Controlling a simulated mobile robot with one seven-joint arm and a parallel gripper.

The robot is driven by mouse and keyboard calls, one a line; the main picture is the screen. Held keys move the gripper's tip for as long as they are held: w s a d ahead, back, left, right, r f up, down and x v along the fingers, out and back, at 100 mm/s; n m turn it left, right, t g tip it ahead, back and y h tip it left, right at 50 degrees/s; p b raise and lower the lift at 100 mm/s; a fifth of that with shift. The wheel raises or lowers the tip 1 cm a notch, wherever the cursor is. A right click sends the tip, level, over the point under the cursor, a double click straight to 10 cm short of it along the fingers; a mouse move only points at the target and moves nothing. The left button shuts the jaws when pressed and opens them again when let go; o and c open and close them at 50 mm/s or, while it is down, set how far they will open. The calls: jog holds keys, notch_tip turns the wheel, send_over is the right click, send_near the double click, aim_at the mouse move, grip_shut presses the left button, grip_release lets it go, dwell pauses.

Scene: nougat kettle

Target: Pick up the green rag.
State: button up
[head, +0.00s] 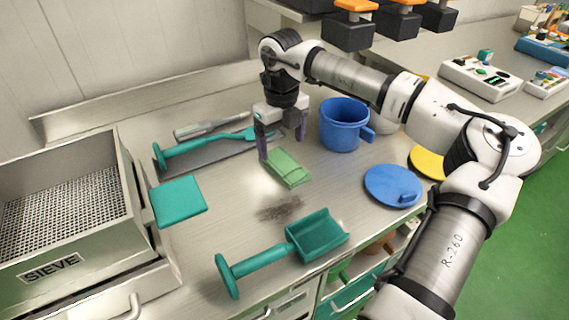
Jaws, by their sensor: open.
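The green rag (287,169) lies folded on the steel counter, near its middle. It is light green and roughly rectangular. My gripper (282,150) points down just above the far side of the rag, with its dark fingers apart. The left fingertip shows close to the rag's far left edge, and the right finger is higher in the picture. I cannot tell whether a finger touches the rag. Nothing shows between the fingers.
A blue mug (343,125) stands right of my gripper, with a blue lid (392,185) nearer the front. A teal scoop (318,234) and dark crumbs (281,209) lie in front. A teal pad (178,201) and the sieve box (62,215) are left. A teal-handled tool (205,144) lies behind.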

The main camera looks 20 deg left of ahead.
aim_at(282, 161)
jog(key=shift+w+f+p, duration=0.1)
jog(key=shift+f+p, duration=0.8)
jog(key=shift+f, duration=1.9)
jog(key=shift+c, duration=0.4)
jog(key=c, duration=1)
